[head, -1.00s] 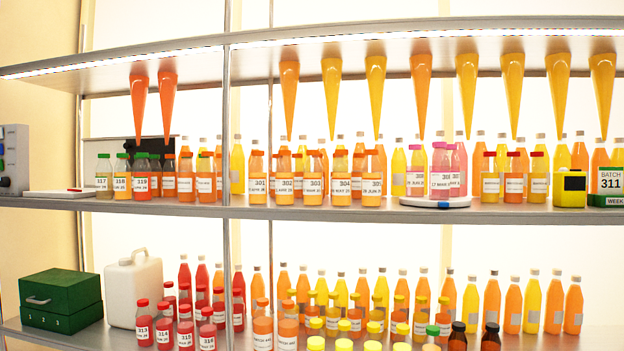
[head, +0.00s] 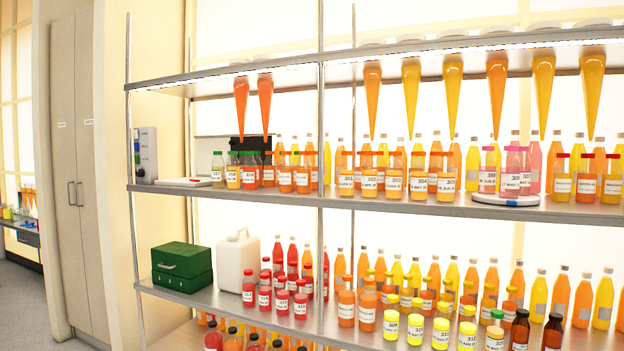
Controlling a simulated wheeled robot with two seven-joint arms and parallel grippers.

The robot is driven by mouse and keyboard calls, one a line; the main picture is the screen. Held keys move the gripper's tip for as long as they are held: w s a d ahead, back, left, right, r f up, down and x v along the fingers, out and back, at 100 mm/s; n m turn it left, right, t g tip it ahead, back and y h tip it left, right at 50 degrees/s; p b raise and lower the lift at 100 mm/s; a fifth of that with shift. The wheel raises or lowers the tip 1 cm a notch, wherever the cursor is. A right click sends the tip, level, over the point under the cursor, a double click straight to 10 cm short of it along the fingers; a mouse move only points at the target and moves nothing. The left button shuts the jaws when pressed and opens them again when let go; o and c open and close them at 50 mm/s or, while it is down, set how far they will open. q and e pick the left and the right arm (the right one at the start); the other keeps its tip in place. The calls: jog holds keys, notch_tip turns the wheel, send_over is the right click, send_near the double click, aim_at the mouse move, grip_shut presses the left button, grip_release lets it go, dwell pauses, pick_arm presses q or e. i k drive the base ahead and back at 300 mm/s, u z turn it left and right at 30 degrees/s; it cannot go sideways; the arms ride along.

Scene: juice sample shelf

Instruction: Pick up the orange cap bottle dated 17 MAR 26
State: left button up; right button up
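A row of orange juice bottles with orange caps stands at the front of the middle shelf, with white labels. Bottle 301 (head: 346,180), bottle 302 (head: 369,181), bottle 303 (head: 394,183), bottle 304 (head: 418,185) and bottle 305 (head: 446,185) stand upright from left to right, close together. The dates under their numbers are too small and blurred to read surely, so I cannot tell which is dated 17 MAR 26. Neither of my grippers is in view.
Pink-capped bottles (head: 512,180) stand on a round white stand (head: 490,199) right of the row. Green-capped bottles (head: 233,175) stand left. Orange and yellow cones (head: 497,95) hang above. A green box (head: 182,267) and white jug (head: 237,262) occupy the lower shelf (head: 240,303).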

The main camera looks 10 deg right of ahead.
aim_at(394, 169)
jog(key=u, duration=0.65)
jog(key=i, duration=1.8)
jog(key=z, duration=0.65)
